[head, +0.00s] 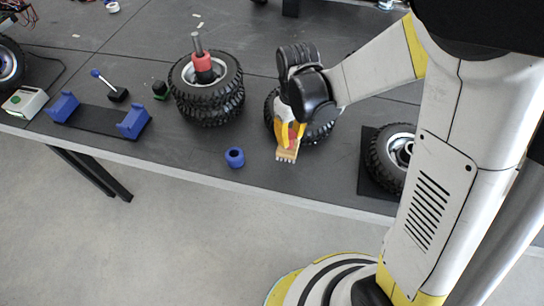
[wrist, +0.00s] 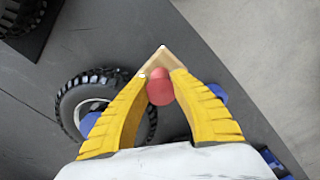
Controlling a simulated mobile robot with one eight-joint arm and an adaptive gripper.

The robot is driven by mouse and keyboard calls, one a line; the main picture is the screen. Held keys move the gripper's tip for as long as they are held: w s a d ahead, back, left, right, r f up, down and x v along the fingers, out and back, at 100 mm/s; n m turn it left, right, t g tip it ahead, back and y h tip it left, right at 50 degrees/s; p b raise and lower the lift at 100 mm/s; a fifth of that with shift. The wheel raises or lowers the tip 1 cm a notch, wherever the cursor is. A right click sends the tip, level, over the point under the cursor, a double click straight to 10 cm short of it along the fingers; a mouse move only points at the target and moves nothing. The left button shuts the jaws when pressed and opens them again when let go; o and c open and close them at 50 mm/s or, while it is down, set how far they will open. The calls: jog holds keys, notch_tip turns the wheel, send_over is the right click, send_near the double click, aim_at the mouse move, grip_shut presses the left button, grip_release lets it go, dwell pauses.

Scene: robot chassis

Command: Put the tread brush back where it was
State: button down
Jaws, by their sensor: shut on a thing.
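My gripper (head: 291,134) has its yellow fingers shut on the tread brush (head: 287,154). The brush has a pale wooden block with light bristles at its lower edge, held over the table's front part. In the wrist view the wooden block (wrist: 163,62) and a red part (wrist: 159,88) of the brush show between the fingertips of my gripper (wrist: 160,82). The brush is in front of a single wheel (head: 325,131) in the head view, and the arm partly hides that wheel. I cannot tell the exact height of the brush above the table.
A dark table (head: 205,145) holds stacked tyres (head: 209,105) with a red-collared post, a blue ring (head: 234,157) near the front edge, and a black base with blue brackets (head: 133,122) at left. Another wheel (head: 393,160) is at right. Clear tabletop lies between the brackets and blue ring.

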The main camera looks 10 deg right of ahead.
jog(key=shift+s+a+f+b, duration=0.1)
jog(key=shift+a+f+b, duration=0.4)
jog(key=shift+a+f, duration=0.45)
jog(key=shift+s+a+f+b, duration=0.1)
jog(key=shift+a+f+b, duration=0.4)
jog(key=shift+f, duration=0.75)
jog(key=shift+s+a+f+b, duration=0.1)
jog(key=shift+a+f+b, duration=0.35)
jog(key=shift+a+f, duration=0.5)
jog(key=shift+d+f, duration=0.2)
jog(key=shift+f, duration=0.05)
jog(key=shift+f, duration=0.15)
jog(key=c, duration=1.2)
grip_release()
jog(key=shift+c, duration=0.2)
jog(key=shift+r, duration=0.2)
